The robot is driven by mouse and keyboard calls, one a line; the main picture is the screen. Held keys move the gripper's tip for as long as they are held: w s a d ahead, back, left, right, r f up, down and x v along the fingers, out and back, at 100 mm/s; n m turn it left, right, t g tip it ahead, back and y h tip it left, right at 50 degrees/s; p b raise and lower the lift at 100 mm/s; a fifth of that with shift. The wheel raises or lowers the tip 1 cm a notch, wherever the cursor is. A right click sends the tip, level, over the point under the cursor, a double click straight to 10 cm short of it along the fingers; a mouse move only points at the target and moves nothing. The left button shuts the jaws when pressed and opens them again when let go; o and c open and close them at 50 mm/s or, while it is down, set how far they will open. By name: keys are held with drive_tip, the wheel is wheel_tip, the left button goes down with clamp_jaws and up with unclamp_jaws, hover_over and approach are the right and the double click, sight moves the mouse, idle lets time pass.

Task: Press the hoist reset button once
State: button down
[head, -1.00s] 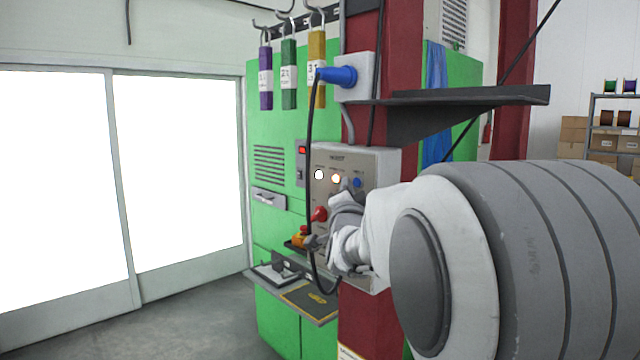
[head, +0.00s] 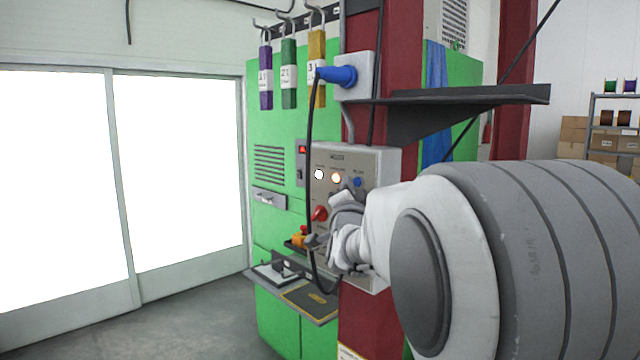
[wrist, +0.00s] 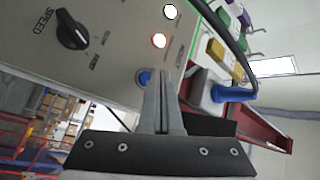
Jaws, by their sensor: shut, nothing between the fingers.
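The grey hoist panel (head: 380,165) is fixed to the red column, partly hidden by my arm. Near its top are a white lamp (head: 319,174), a glowing orange-red lamp (head: 336,178) and a blue button (head: 357,182); their small labels are not readable. In the wrist view, the blue button (wrist: 144,77) is just left of the tips of my gripper (wrist: 164,76). My gripper is shut and empty, its fingers close to the panel face. I cannot tell whether they touch it. The glowing lamp (wrist: 159,40) lies beyond the fingertips.
A red knob (head: 319,214) sits lower on the panel, and a black speed knob (wrist: 72,30) shows in the wrist view. A black cable hangs from the blue plug (head: 337,75) in front of the panel's left edge. A dark shelf (head: 460,96) juts out above my arm.

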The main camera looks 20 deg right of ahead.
drive_tip(key=shift+w+d+b, duration=0.25)
drive_tip(key=shift+d+b, duration=0.5)
drive_tip(key=shift+b, duration=0.15)
idle(0.5)
drive_tip(key=shift+a, duration=0.1)
drive_tip(key=shift+s+a+b, duration=0.3)
drive_tip(key=shift+a+b, duration=0.1)
drive_tip(key=shift+a, duration=0.25)
drive_tip(key=a, duration=0.1)
drive_tip(key=s+a, duration=0.1)
drive_tip(key=a, duration=0.2)
drive_tip(key=shift+s+a+b, duration=0.3)
drive_tip(key=shift+s+a, duration=0.05)
drive_tip(key=shift+a, duration=0.05)
idle(0.6)
